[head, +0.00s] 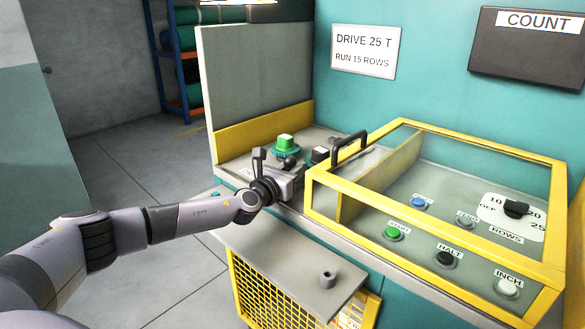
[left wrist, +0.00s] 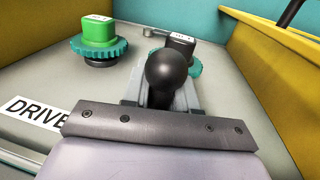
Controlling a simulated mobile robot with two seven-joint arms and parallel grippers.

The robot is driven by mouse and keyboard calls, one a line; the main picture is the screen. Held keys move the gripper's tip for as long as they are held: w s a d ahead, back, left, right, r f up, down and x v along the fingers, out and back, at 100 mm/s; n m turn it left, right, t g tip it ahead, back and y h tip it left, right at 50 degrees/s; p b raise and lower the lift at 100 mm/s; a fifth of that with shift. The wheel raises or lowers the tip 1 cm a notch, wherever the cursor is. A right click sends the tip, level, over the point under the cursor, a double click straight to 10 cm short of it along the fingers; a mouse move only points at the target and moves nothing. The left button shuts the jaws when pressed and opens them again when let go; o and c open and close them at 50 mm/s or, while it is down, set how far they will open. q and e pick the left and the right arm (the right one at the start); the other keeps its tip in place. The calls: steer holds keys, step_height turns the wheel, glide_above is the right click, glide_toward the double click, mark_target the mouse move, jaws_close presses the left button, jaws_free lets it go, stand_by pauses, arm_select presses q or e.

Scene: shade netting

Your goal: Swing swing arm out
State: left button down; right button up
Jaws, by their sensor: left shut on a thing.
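My left gripper (head: 290,182) reaches over the drive panel from the left and is shut on the black ball knob. The round black ball knob (left wrist: 167,72) stands in the middle of the left wrist view, on a grey arm-like part that is mostly hidden by my gripper. I cannot tell how far the swing arm is turned. A green-capped teal gear (head: 286,146) sits just behind the gripper; it shows at left in the left wrist view (left wrist: 98,42). A black-capped teal gear (left wrist: 178,52) stands behind the knob. My right gripper is not in view.
A yellow-framed clear cover (head: 440,165) with a black handle (head: 350,146) stands right of the gripper, over buttons and a dial. A grey panel with a yellow base (head: 264,128) rises behind. A grey shelf (head: 290,270) juts out in front. Floor at left is clear.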

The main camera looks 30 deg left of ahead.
arm_select(q)
steer(key=shift+w+r, duration=0.1)
steer(key=shift+r, duration=0.25)
steer(key=c, duration=1)
jaws_free()
steer(key=shift+d, duration=0.1)
steer(key=shift+o, duration=0.2)
steer(key=shift+f, duration=0.15)
steer(key=shift+s, duration=0.2)
steer(key=shift+s, duration=3.4)
